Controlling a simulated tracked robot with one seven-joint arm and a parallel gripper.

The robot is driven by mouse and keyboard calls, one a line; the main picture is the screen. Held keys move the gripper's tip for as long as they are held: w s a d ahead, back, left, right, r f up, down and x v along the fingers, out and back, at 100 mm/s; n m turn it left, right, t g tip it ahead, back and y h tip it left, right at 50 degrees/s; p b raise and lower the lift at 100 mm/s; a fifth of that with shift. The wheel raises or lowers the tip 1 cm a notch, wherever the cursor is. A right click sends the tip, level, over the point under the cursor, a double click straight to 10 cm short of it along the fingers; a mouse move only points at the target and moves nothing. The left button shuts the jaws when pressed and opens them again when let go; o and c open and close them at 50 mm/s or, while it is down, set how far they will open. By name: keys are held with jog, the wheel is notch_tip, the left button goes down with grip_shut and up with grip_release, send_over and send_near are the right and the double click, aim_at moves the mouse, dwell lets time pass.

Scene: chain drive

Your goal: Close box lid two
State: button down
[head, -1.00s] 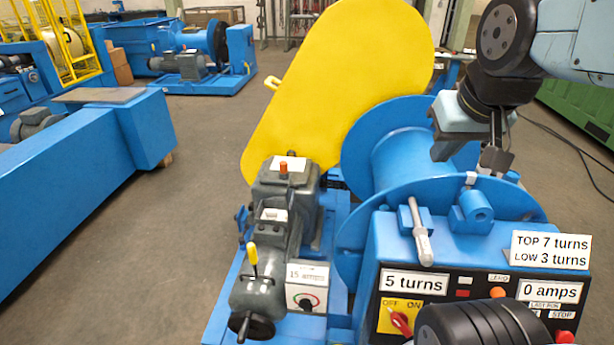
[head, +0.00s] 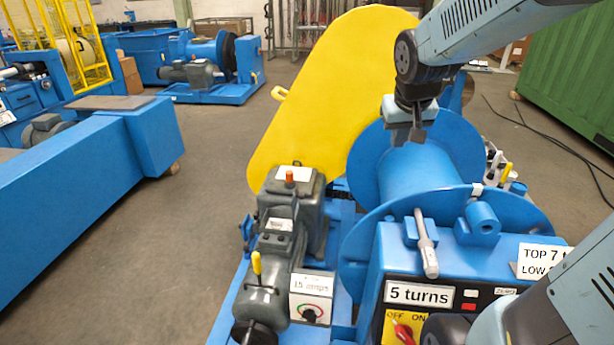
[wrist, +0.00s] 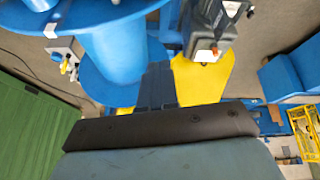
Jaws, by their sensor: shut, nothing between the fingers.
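I cannot make out anything clearly marked as box lid two. The yellow chain guard (head: 335,95) stands upright and tilted behind the gearbox; it also shows in the wrist view (wrist: 203,80). My gripper (head: 408,138) is shut and empty, pointing down in front of the guard's right side and above the blue drum (head: 415,175). In the wrist view my dark fingers (wrist: 158,86) lie together between the drum and the guard. No contact with the guard can be made out.
The control panel (head: 418,294) reads 5 turns; my arm hides its right part. The grey gearbox and motor (head: 290,210) carry a yellow lever (head: 257,264). A small fitting with a yellow handle (head: 506,172) is right of the drum. Open floor (head: 225,130) lies left.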

jog(key=w+a+f+y, duration=0.2)
jog(key=w+a+f, duration=0.1)
jog(key=w+f, duration=1.05)
jog(key=w+a+f+y, duration=0.1)
jog(key=w+a+f, duration=0.3)
jog(key=w+f, duration=0.2)
jog(key=w+a+f+y, duration=0.1)
jog(key=w+a+f, duration=0.4)
jog(key=f, duration=0.6)
jog(key=w+a+f+m+y, duration=0.1)
jog(key=w+a+f, duration=0.4)
jog(key=w+f, duration=0.3)
jog(key=shift+f+y, duration=0.3)
jog(key=shift+f, duration=0.35)
